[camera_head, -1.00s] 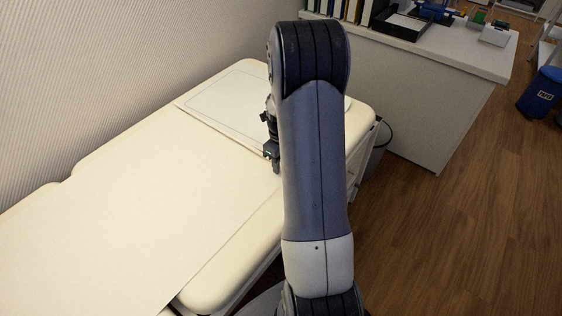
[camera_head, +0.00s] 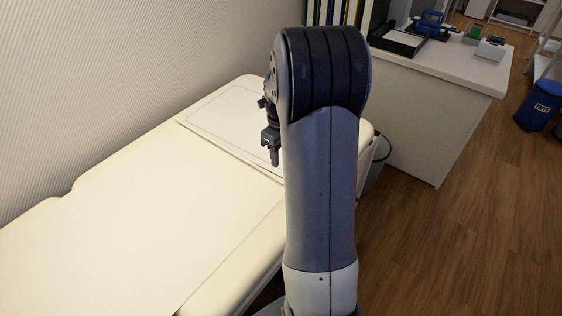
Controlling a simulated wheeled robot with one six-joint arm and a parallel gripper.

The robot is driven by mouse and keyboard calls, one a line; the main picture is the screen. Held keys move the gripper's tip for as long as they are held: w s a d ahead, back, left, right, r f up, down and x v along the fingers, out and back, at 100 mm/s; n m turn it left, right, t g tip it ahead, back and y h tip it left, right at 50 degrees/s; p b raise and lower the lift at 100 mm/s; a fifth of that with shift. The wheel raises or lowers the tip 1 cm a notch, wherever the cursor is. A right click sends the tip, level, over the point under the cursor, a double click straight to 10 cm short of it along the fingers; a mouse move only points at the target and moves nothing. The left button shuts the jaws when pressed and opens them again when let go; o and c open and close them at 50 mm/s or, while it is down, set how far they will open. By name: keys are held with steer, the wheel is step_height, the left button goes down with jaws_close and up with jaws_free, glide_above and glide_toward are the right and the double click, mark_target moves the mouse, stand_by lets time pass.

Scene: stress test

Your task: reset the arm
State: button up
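My arm (camera_head: 325,190) stands upright in the middle of the head view, with its black elbow joint (camera_head: 325,70) near the top. My gripper (camera_head: 273,157) shows in part just left of the arm, pointing down over the far end of the cream padded table. The arm hides part of the wrist. The fingers are small and dark, and I cannot tell how far apart they are. Nothing is visibly held.
The cream padded table (camera_head: 110,240) runs along the ribbed wall, with a flat pale pad (camera_head: 215,115) at its far end. A white desk (camera_head: 430,110) stands behind to the right, bearing a black tray (camera_head: 398,40). A blue bin (camera_head: 540,103) stands far right. The wooden floor between is clear.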

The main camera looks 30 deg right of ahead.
mark_target(278, 188)
steer(key=shift+r, duration=0.2)
step_height(278, 188, down, 11)
steer(key=shift+f+b, duration=0.1)
steer(key=shift+b, duration=0.4)
steer(key=shift+s+a, duration=0.2)
steer(key=shift+a, duration=0.4)
steer(key=shift+r, duration=0.2)
